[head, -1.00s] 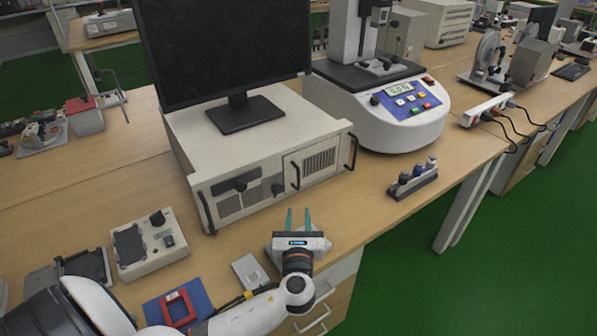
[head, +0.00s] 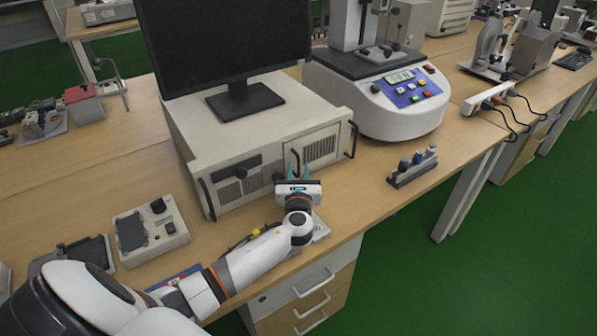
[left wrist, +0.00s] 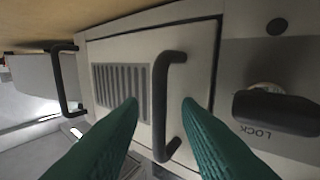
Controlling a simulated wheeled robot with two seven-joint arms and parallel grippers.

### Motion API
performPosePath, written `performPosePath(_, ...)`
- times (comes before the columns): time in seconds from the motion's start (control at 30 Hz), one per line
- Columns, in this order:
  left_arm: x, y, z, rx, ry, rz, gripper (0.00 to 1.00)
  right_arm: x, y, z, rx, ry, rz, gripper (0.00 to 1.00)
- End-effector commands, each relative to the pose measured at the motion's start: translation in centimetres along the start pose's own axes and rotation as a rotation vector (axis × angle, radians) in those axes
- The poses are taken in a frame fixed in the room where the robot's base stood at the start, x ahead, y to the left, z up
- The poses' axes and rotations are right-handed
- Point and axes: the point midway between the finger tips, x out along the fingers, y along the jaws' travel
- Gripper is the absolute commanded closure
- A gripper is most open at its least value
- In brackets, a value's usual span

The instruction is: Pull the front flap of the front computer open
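The front computer (head: 235,130) is a beige case on the bench with a black monitor on top. Its front flap (head: 322,149) is a vented panel at the right of the case front and looks shut. In the left wrist view the flap (left wrist: 190,48) has a black upright bar handle (left wrist: 161,75). My left gripper (head: 298,170) is in front of the flap's handle side. Its green fingers (left wrist: 160,101) are open, one on each side of the handle, with gaps visible. My right gripper is not in view.
A black knob marked LOCK (left wrist: 278,112) sits beside the flap. A black case handle (left wrist: 66,78) is beyond its other edge. A small rack (head: 412,167) and a white test machine (head: 405,110) stand to the right. A control box (head: 150,233) stands at left.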

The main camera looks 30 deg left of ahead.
Motion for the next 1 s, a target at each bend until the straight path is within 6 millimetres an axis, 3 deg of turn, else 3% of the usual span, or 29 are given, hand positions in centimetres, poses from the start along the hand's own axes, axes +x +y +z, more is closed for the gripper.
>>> performPosePath(0.13,0.0,0.0,0.0,0.000,0.000,0.000,0.69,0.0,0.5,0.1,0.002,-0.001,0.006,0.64)
performPosePath(0.33,0.0,0.0,0.0,0.000,0.000,0.000,1.00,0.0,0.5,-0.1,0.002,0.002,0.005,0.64)
performPosePath(0.77,-0.2,0.2,0.0,-0.001,0.000,-0.021,1.00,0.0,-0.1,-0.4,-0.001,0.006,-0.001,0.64)
performPosePath(1.0,-0.8,1.2,0.1,-0.004,-0.001,-0.133,1.00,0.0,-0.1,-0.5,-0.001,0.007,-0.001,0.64)
